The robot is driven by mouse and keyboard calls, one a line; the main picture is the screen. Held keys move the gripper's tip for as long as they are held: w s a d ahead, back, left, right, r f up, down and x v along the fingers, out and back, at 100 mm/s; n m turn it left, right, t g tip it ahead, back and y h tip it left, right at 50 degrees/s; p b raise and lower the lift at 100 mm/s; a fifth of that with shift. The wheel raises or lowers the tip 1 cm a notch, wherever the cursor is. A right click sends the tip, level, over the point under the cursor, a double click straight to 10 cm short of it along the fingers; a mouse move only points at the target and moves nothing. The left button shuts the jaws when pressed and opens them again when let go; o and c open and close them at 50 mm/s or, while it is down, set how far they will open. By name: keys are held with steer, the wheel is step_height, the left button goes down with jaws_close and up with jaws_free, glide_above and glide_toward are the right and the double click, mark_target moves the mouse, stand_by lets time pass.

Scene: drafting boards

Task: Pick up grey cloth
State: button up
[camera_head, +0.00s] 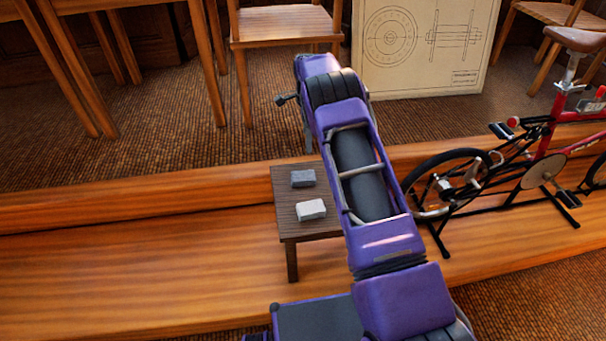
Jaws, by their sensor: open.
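The grey cloth (303,178) looks like a small folded dark grey block. It lies flat on a small dark wooden table (287,226), toward the table's far side. A whitish folded block (311,209) lies on the same table, just nearer and slightly right, apart from the grey one. My purple arm reaches up across the picture, to the right of both blocks, and covers the right part of the table. I cannot make out my gripper's fingers; the far end of the arm hides them. Nothing is seen touching the grey cloth.
A red and black bicycle (545,150) on a stand is to the right. A wooden chair (285,25) and a drawing board (425,45) stand behind. The step left of the table is clear.

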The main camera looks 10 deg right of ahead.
steer(key=b, duration=0.1)
glide_above(305, 175)
steer(key=f, duration=1.1)
steer(key=shift+w+d, duration=0.15)
steer(key=shift+d, duration=0.15)
steer(key=f, duration=0.5)
steer(key=shift+s+a+f+b, duration=0.15)
steer(key=shift+s+a+b, duration=0.1)
steer(key=shift+a+b, duration=0.05)
steer(key=c, duration=1.3)
step_height(305, 175, up, 10)
steer(key=shift+r+p, duration=0.1)
steer(key=shift+p, duration=0.55)
steer(key=o, duration=0.8)
steer(key=shift+c, duration=0.2)
steer(key=c, duration=0.6)
